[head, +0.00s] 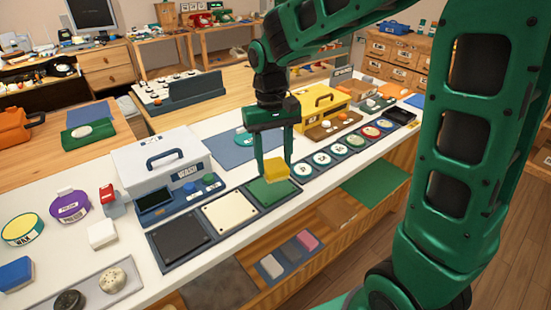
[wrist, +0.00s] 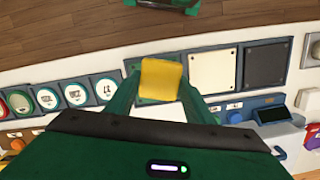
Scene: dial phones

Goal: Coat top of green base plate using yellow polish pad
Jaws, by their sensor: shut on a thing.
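The yellow polish pad (head: 276,168) is held between the fingers of my gripper (head: 274,166). It also shows in the wrist view (wrist: 161,80), between the two green fingers (wrist: 157,92). The green base plate (head: 268,192) lies in a dark frame on the white counter, at the right end of a row of plates. The pad is over the far part of the green plate. I cannot tell whether it touches the plate. In the wrist view the pad and fingers hide much of the plate.
A cream plate (head: 229,212) and a black plate (head: 180,243) lie left of the green one. A white wash box (head: 160,160) stands behind them. Several round labelled discs (head: 322,159) line the counter to the right. A yellow box (head: 320,104) stands behind the discs.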

